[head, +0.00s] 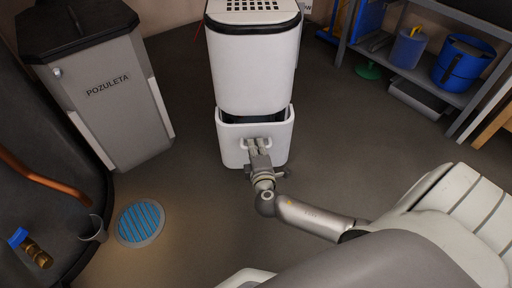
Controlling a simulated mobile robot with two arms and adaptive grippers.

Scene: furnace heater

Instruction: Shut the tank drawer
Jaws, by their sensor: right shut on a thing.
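The tank drawer (233,156) is the white lower part of the white heater (254,75) in the middle of the view. A dark gap shows along its top edge, so it stands partly pulled out. My right gripper (257,145) is at the handle on the drawer's front and is shut on it; its fingers hide part of the handle. My right arm reaches in from the lower right. My left gripper is not in view.
A grey cabinet marked POZULETA (110,95) stands at the left. A shelf with a blue bucket (461,62) is at the upper right. The floor around the heater is clear.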

